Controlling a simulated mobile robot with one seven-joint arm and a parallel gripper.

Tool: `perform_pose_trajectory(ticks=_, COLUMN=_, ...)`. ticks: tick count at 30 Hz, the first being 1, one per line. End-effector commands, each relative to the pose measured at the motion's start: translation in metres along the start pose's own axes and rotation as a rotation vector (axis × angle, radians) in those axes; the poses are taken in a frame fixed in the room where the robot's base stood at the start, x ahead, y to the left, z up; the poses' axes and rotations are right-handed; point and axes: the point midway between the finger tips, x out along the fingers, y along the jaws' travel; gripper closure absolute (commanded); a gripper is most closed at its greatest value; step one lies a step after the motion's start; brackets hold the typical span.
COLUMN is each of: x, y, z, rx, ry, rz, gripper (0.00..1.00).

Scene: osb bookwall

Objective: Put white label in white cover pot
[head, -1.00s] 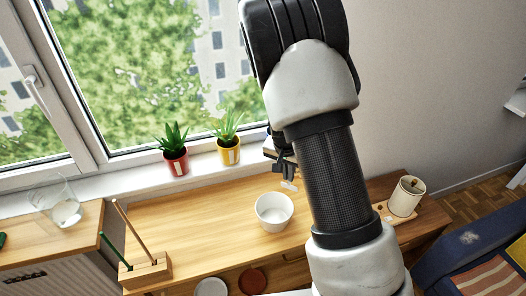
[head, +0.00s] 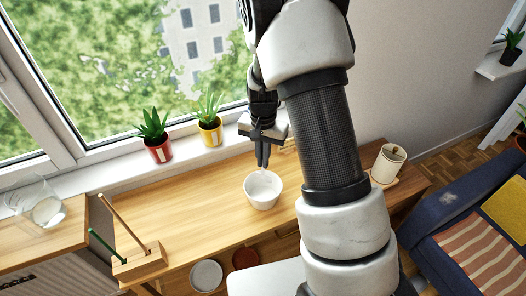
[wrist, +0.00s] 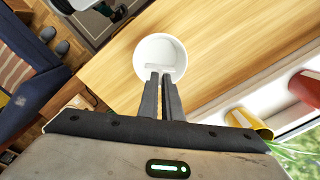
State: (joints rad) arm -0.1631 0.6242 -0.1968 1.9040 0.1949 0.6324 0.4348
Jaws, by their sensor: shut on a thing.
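The white cover pot (head: 262,196) stands upright and open on the wooden sideboard. It also shows in the wrist view (wrist: 144,57), just beyond my fingertips. My gripper (head: 262,164) points down directly above the pot's far rim. In the wrist view my gripper (wrist: 161,76) has its two fingers close together, shut on the white label (wrist: 163,69). The label shows as a small pale strip across the fingertips, over the pot's opening. White on white makes its edges hard to see, and I cannot tell whether it touches the pot.
A red pot (head: 159,150) and a yellow pot (head: 210,132), each with a plant, stand on the windowsill. A wooden block with sticks (head: 140,262) is at left. A lidded cream jar (head: 388,164) stands at right. The sideboard (head: 190,205) is clear left of the cover pot.

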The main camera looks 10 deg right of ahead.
Motion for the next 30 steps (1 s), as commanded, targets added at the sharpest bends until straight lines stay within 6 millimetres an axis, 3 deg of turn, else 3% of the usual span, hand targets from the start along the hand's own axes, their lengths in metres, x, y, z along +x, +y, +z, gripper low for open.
perform_pose_trajectory(ticks=1, x=0.013, y=0.0, z=0.0, rx=0.0, ry=-0.001, rz=0.0, gripper=1.0)
perform_pose_trajectory(ticks=9, x=0.039, y=0.0, z=0.0, rx=0.001, ry=0.0, rz=0.0, gripper=1.0)
perform_pose_trajectory(ticks=25, x=0.047, y=0.0, z=0.0, rx=0.001, ry=0.001, rz=0.0, gripper=1.0)
perform_pose_trajectory(ticks=27, x=0.047, y=0.0, z=0.0, rx=0.001, ry=0.001, rz=0.0, gripper=0.85)
perform_pose_trajectory(ticks=30, x=0.047, y=0.0, z=0.0, rx=0.001, ry=0.001, rz=0.0, gripper=0.73)
